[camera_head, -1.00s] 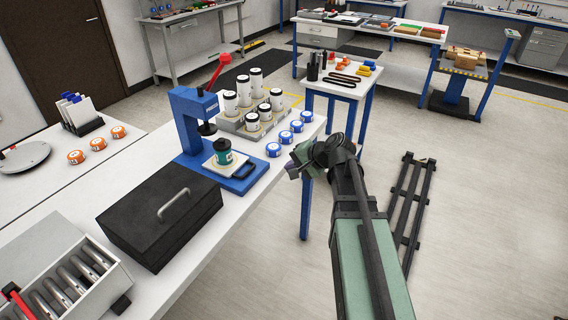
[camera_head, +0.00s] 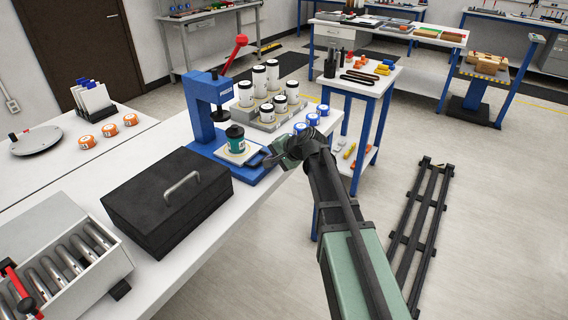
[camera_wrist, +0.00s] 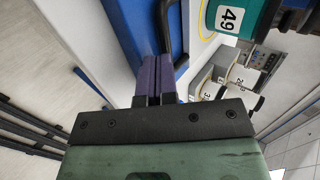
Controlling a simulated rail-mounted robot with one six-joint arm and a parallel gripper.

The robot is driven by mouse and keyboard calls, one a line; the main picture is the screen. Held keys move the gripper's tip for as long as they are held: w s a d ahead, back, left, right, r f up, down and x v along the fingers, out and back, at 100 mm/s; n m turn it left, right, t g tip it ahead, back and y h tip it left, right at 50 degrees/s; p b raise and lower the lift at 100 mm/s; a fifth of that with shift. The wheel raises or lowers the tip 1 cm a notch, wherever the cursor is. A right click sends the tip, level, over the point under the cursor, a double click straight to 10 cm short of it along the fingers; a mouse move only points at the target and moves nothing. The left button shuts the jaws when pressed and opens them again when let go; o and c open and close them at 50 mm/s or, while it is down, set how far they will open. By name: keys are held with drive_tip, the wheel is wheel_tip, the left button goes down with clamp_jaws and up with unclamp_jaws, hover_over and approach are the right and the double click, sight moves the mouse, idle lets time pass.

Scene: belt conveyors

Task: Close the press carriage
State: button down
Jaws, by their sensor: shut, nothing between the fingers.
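The blue press (camera_head: 200,105) with a red-knobbed lever stands on the white bench. Its carriage (camera_head: 217,153), a pale plate on a blue slide, sticks out at the front of the press. A teal jar (camera_head: 236,146) with a black lid stands upright on the plate; part of it shows in the wrist view (camera_wrist: 241,20), numbered 49. My gripper (camera_head: 270,160) is shut and empty at the carriage's front end. In the wrist view its purple fingertips (camera_wrist: 158,68) are together beside the carriage's black handle (camera_wrist: 163,25); I cannot tell whether they touch it.
A black case (camera_head: 165,200) sits in front of the press.

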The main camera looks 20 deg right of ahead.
sight(250, 153)
drive_tip(key=shift+w+a, duration=0.3)
drive_tip(key=w+a, duration=0.4)
drive_tip(key=w, duration=0.1)
drive_tip(key=shift+s, duration=0.15)
idle(0.3)
